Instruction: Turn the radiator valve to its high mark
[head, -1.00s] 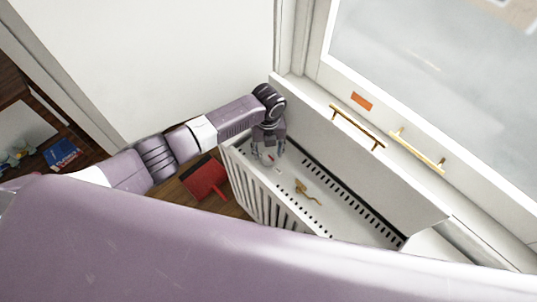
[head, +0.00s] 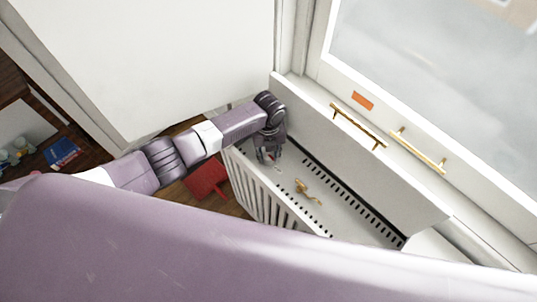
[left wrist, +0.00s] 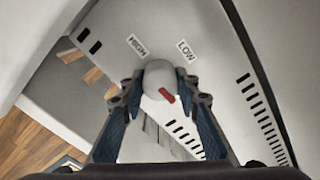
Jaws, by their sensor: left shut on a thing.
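The radiator valve is a white round knob (left wrist: 157,78) with a red mark on its lower right side in the left wrist view. A HIGH label (left wrist: 137,46) lies above left of it and a LOW label (left wrist: 186,50) above right. The red mark points at neither label. My left gripper (left wrist: 160,92) has its two fingers shut on the knob from both sides. My right gripper is not in view.
A small brass object (head: 306,191) lies on the radiator top. The slatted front (head: 262,200) faces the wooden floor, where a red dustpan-like thing (head: 206,178) lies. Behind rises the window sill with brass handles (head: 357,126) and an orange sticker (head: 362,100).

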